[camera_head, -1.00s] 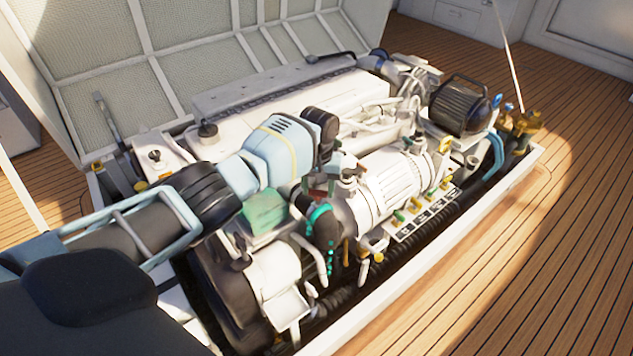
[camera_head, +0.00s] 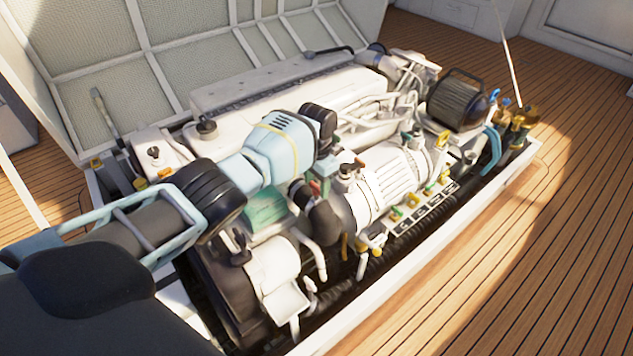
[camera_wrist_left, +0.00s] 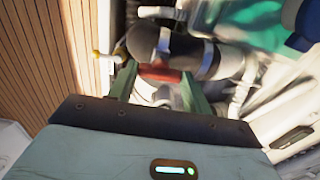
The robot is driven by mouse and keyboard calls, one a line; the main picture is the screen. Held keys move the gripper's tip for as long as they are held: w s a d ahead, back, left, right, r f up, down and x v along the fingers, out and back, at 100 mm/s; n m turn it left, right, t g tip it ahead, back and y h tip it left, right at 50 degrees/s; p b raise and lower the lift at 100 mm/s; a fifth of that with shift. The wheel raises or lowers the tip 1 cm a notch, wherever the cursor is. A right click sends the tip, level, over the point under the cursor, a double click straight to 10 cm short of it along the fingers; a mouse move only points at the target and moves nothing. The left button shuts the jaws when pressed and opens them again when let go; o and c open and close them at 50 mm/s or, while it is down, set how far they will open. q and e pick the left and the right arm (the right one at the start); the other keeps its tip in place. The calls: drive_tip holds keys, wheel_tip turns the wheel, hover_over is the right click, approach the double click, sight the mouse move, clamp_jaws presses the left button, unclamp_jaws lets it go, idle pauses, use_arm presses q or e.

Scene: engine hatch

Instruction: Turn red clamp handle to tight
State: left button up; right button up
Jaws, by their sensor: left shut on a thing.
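The red clamp handle (camera_wrist_left: 160,73) shows in the left wrist view as a small red piece between my two green fingers, beside a black hose. My left gripper (camera_wrist_left: 158,82) is shut on it. In the head view a bit of red (camera_head: 314,187) shows just below my pale blue left wrist, above the black elbow hose (camera_head: 322,220). My wrist covers most of the handle there, and its angle is hard to read. My right gripper is in neither view.
The white engine (camera_head: 290,95) fills the open hatch, with pipes, hoses and a row of small coloured valves (camera_head: 415,210) to the right of the hose. The hatch's white rim (camera_head: 440,262) borders it. The wooden deck (camera_head: 560,240) at the right is clear.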

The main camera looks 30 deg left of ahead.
sight(317, 186)
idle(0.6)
use_arm(q)
drive_tip(key=o, duration=0.7)
drive_tip(key=shift+o, duration=1.4)
wheel_tip(317, 186, up, 6)
drive_tip(key=p, duration=0.2)
drive_tip(key=shift+r+p, duration=0.25)
drive_tip(key=shift+p, duration=0.1)
drive_tip(key=shift+r, duration=0.7)
